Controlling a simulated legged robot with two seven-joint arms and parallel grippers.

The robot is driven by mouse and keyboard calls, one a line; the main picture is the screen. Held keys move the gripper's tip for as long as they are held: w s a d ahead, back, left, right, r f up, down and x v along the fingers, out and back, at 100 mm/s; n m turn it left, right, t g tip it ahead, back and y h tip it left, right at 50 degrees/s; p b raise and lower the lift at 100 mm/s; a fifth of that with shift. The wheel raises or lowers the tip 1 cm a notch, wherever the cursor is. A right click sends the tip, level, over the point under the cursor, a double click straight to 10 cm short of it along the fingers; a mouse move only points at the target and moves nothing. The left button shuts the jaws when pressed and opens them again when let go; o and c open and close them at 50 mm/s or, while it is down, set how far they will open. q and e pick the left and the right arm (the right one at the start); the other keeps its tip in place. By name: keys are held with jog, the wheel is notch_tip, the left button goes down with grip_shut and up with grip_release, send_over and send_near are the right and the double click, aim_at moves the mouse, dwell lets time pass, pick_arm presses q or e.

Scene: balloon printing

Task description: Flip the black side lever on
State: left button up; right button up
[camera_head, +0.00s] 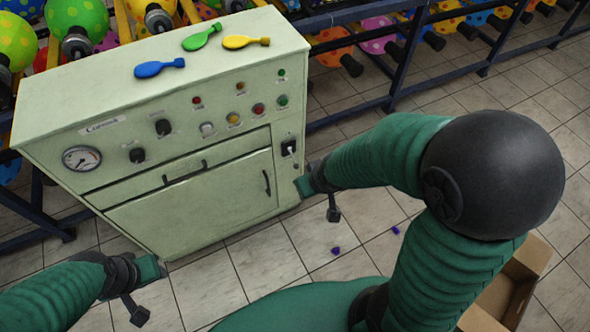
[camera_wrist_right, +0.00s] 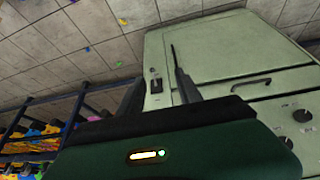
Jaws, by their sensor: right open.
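The black side lever (camera_head: 289,148) is a small black switch on the right end of the front of a pale green machine (camera_head: 190,205). Its exact position is too small to tell. It also shows as a small dark plate in the right wrist view (camera_wrist_right: 155,86). My right gripper (camera_head: 302,186) is just below the lever, apart from it. In the right wrist view its two dark fingers (camera_wrist_right: 158,80) are spread, with the switch plate seen between them and nothing held. My left gripper (camera_head: 158,268) is low at the machine's lower left; its jaw opening is unclear.
Racks of colored balloons (camera_head: 400,40) stand behind. A cardboard box (camera_head: 520,275) and small purple bits lie on the tiled floor.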

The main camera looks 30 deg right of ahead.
jog(key=w+d+f+t+b, duration=0.2)
jog(key=w+f+b, duration=0.15)
jog(key=f, duration=0.35)
jog(key=w+d+f+t+b, duration=0.1)
jog(key=w+d+f+b, duration=0.2)
jog(key=f+b, duration=0.25)
jog(key=t+y+b, duration=0.3)
jog(key=t+b, duration=0.7)
jog(key=b, duration=1.5)
send_near(298, 167)
jog(key=shift+h, duration=0.3)
jog(key=w+b, duration=0.2)
jog(key=w, duration=0.2)
jog(key=w+a+b, duration=0.1)
jog(key=w+b, duration=0.1)
jog(key=w, duration=0.2)
jog(key=w+b, duration=0.2)
jog(key=w, duration=0.2)
jog(key=shift+a, duration=0.25)
pick_arm(q)
jog(key=s+x, duration=0.3)
jog(key=x, duration=1.1)
jog(key=s+f+x, duration=0.1)
jog(key=s+x, duration=0.2)
jog(key=x, duration=1.2)
jog(key=s+f+x, duration=0.1)
jog(key=s+x, duration=0.2)
jog(key=x, duration=1.1)
jog(key=shift+s+f, duration=0.2)
jog(key=shift+f, duration=0.1)
